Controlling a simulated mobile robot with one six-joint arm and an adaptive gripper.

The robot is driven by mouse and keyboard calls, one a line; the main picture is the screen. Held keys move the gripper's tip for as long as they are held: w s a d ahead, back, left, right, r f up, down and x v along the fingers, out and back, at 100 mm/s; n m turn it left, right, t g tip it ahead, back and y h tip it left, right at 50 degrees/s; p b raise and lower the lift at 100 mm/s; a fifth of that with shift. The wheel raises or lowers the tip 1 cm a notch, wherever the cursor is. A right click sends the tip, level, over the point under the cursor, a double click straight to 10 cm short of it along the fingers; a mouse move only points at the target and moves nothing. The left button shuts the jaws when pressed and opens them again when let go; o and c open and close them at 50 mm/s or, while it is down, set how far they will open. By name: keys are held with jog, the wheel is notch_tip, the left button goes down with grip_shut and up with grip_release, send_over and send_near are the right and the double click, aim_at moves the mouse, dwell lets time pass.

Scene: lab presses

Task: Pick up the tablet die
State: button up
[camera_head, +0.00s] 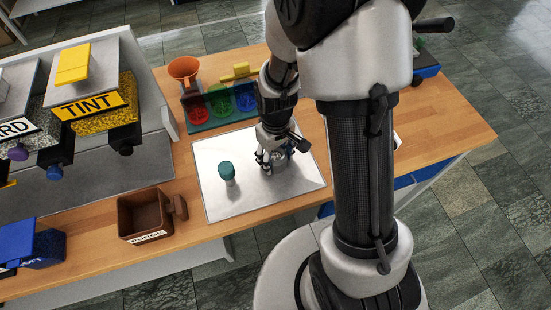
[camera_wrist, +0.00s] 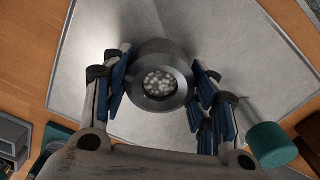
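The tablet die, seemingly the grey metal cylinder (camera_wrist: 160,62) with small white pellets in its round opening, stands upright on the pale metal plate (camera_head: 218,202). In the wrist view it lies between the blue-padded fingers of my gripper (camera_wrist: 160,95). The left pads look close against its side, and the right pads lie beside it. Whether both sides touch it cannot be told. In the head view my gripper (camera_head: 272,162) is low over the plate, pointing down, and its fingers partly hide the die (camera_head: 280,158).
A teal-capped piece (camera_head: 227,171) stands on the plate left of my gripper; its cap (camera_wrist: 270,145) shows at lower right in the wrist view. A brown box (camera_head: 146,214) stands further left. Behind are a rack of coloured bowls (camera_head: 219,101) and an orange funnel (camera_head: 184,70).

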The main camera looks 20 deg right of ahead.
jog(key=c, duration=0.8)
jog(key=shift+r, duration=0.1)
